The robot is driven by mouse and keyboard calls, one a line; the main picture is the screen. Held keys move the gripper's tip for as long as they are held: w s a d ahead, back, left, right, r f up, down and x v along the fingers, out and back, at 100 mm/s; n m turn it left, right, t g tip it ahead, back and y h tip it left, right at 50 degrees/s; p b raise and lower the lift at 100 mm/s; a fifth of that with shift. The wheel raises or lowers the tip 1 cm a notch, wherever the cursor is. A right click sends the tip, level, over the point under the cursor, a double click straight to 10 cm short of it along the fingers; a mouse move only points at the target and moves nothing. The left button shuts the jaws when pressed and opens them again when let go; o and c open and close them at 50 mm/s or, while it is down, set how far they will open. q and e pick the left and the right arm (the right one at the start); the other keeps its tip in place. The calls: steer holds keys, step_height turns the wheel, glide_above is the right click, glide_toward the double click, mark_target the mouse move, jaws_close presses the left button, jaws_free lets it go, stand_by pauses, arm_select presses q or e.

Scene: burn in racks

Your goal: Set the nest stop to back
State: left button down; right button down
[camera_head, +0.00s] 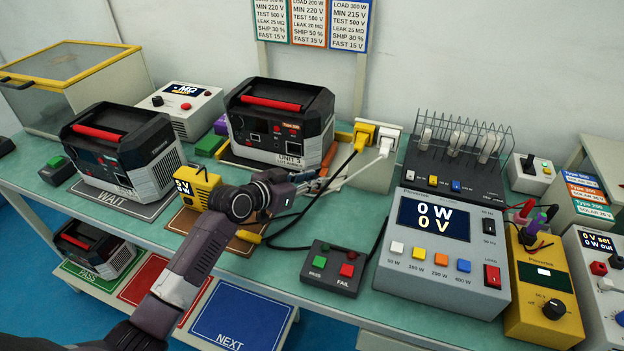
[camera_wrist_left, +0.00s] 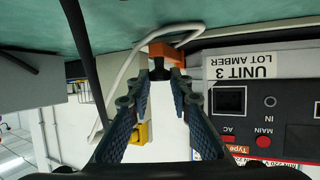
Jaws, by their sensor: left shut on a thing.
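Unit 3 (camera_head: 281,122), a black and grey power unit with a red handle, stands at the back of the bench. An orange piece, seemingly the nest stop (camera_wrist_left: 175,53), is by the unit's lower corner in the left wrist view, with a dark stub on it. In the head view a bit of orange (camera_head: 327,160) shows beside the unit, partly behind my gripper. My left gripper (camera_head: 308,184) is at the unit's front right corner. In the wrist view its fingertips (camera_wrist_left: 159,76) close around the dark stub. The stop's exact position is hard to tell. My right gripper is out of view.
A yellow plug (camera_head: 364,134) and a white plug (camera_head: 388,140) sit in a socket box right of the unit; their cables run close to my gripper. A yellow meter (camera_head: 196,187), a PASS/FAIL button box (camera_head: 333,270) and a grey load box (camera_head: 436,254) stand nearby.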

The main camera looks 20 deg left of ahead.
arm_select(q)
steer(key=shift+d+r+p, duration=0.1)
steer(key=shift+d+p, duration=0.2)
steer(key=shift+d, duration=0.05)
steer(key=d+p, duration=0.2)
steer(key=d, duration=0.2)
steer(key=shift+s, duration=0.1)
steer(key=shift+d, duration=0.2)
steer(key=c, duration=1.8)
jaws_free()
steer(key=shift+d, duration=0.15)
steer(key=shift+s, duration=0.1)
